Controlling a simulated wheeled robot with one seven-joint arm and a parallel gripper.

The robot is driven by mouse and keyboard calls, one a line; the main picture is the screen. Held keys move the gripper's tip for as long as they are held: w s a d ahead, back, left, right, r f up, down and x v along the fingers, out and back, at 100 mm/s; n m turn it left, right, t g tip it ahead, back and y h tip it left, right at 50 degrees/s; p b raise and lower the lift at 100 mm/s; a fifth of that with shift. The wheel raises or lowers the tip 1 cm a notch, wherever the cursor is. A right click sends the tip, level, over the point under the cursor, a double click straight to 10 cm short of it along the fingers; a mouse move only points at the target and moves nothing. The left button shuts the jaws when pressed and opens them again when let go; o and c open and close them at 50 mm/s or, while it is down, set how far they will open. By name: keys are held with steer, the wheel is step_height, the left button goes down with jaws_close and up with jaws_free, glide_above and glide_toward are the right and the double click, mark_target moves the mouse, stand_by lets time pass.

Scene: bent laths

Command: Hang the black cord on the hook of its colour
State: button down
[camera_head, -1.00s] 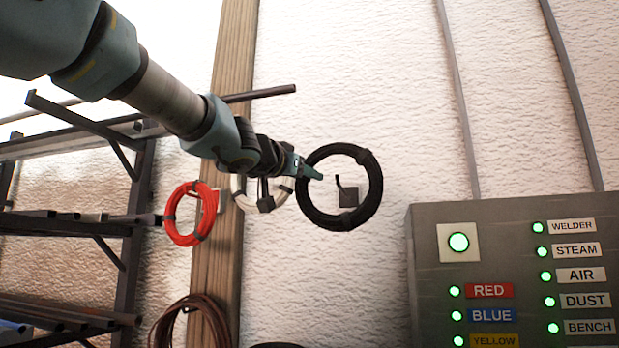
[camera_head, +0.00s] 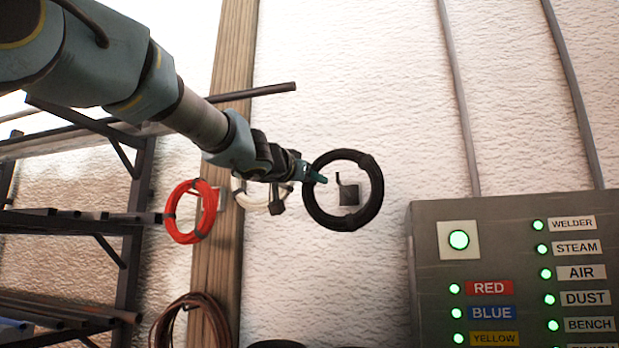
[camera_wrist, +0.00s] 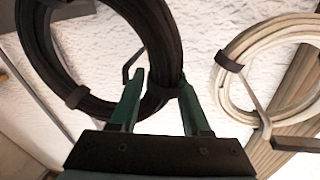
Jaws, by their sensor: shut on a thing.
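The black cord (camera_head: 371,205) is a coiled ring with tie bands. My gripper (camera_head: 318,179) is shut on its left side in the head view and holds it upright in front of the wall. In the wrist view the black cord (camera_wrist: 165,40) runs between the two fingers of my gripper (camera_wrist: 160,98). A dark hook with a square plate (camera_head: 348,193) shows through the ring's opening in the head view. Part of the hook (camera_wrist: 131,62) shows beside the left finger in the wrist view. I cannot tell whether the cord touches the hook.
A red cord (camera_head: 191,211) and a white cord (camera_head: 262,195) hang left of the black one, near a wooden post (camera_head: 226,150). The white cord (camera_wrist: 240,68) is close on the right in the wrist view. A grey control panel (camera_head: 428,275) stands lower right; a rack is left.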

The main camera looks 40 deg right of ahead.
steer(key=w+d+f, duration=0.2)
steer(key=w+d, duration=0.1)
steer(key=d, duration=0.2)
steer(key=shift+w+d+f+b, duration=0.25)
steer(key=shift+w+f+b, duration=0.05)
steer(key=shift+b, duration=0.15)
stand_by(0.6)
stand_by(0.7)
steer(key=c, duration=0.5)
jaws_free()
steer(key=shift+f, duration=0.1)
steer(key=shift+o, duration=1.1)
steer(key=shift+f, duration=0.15)
